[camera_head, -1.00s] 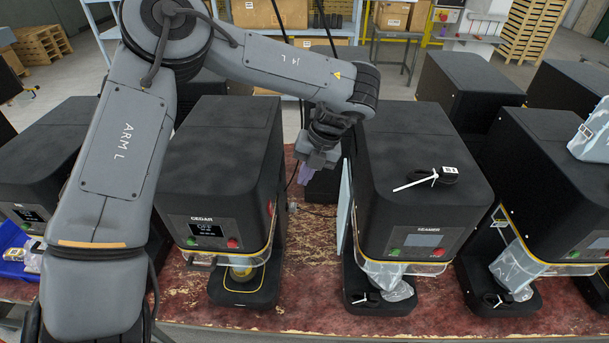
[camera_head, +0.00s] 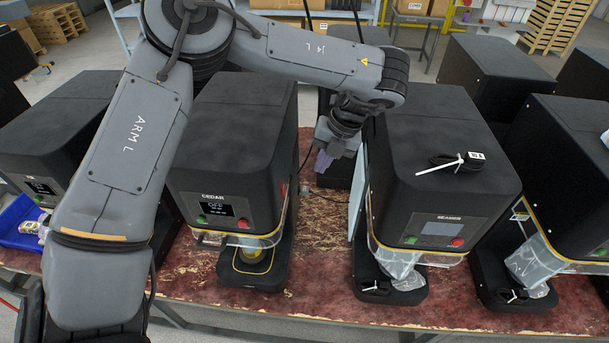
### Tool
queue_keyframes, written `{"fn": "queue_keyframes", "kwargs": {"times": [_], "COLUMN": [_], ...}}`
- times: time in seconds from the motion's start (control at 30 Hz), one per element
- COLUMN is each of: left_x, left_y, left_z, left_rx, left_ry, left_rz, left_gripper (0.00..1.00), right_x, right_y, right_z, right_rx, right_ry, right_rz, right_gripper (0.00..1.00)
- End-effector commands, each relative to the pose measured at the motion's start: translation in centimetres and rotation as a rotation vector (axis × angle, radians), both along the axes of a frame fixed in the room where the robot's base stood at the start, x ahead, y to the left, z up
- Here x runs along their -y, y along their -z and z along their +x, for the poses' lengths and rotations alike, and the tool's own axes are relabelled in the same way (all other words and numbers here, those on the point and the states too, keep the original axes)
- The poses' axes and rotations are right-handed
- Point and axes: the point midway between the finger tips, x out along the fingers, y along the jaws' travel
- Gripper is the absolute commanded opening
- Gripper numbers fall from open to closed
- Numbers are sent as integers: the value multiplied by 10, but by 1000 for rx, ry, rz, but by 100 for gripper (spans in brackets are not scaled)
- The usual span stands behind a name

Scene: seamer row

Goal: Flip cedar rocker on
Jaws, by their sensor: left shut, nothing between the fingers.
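The machine labelled CEDAR (camera_head: 235,135) stands on the red table left of centre. Its front screen (camera_head: 216,208) reads OFF, with a green and a red button beside it. The rocker itself I cannot make out clearly; a small red part (camera_head: 283,189) shows on the machine's right side near the front. My left gripper (camera_head: 322,165) hangs in the gap between CEDAR and the machine to its right, pointing down, apart from CEDAR's right side. It is shut and empty, its tips small and partly hard to see. My right gripper is out of view.
More black machines stand left, right and behind. A blue bin (camera_head: 20,225) sits far left. The table (camera_head: 325,250) is bare between the two machines.

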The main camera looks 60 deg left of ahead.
Motion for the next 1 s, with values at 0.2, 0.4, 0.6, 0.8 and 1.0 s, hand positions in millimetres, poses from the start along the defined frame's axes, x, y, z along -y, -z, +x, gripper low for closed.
{"fn": "queue_keyframes", "kwargs": {"times": [0.2,0.4,0.6,0.8,1.0], "left_x": [-5,-12,-19,-35,-42], "left_y": [26,58,92,92,95], "left_z": [-8,-17,-26,-46,-55], "left_rx": [-4,-6,-4,-1,0], "left_ry": [1,0,-1,-2,-1], "left_rz": [0,-2,-4,-3,-2], "left_gripper": [0,0,0,0,0], "right_x": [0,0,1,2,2], "right_y": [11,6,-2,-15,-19], "right_z": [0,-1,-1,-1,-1], "right_rx": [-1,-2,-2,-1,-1], "right_ry": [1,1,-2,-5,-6], "right_rz": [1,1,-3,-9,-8], "right_gripper": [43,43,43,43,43]}}
